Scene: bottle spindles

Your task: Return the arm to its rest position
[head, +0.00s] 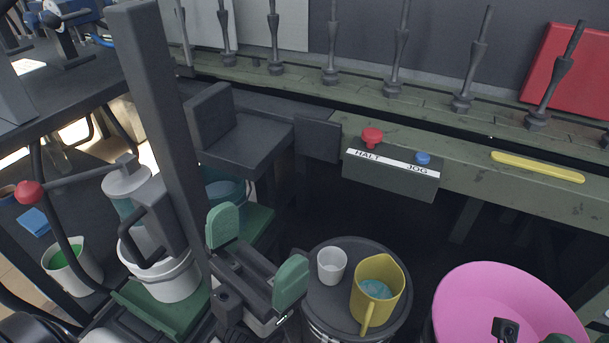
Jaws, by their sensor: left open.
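My left gripper (257,254) is open and empty, with its two green finger pads well apart. It hangs in the lower middle, in front of the dark space under the rail and left of a round dark stool top (325,305). My left arm rises upright behind it. Of my right gripper, only small dark and green parts seem to show at the bottom right edge, in front of a pink basin (470,295). Its jaws cannot be made out.
A white cup (332,265) and a yellow jug (384,270) stand on the stool. Several spindles (332,60) line the green rail (455,150) behind. A control box (390,175) with red and blue buttons hangs there. A white bucket (172,279) stands at left.

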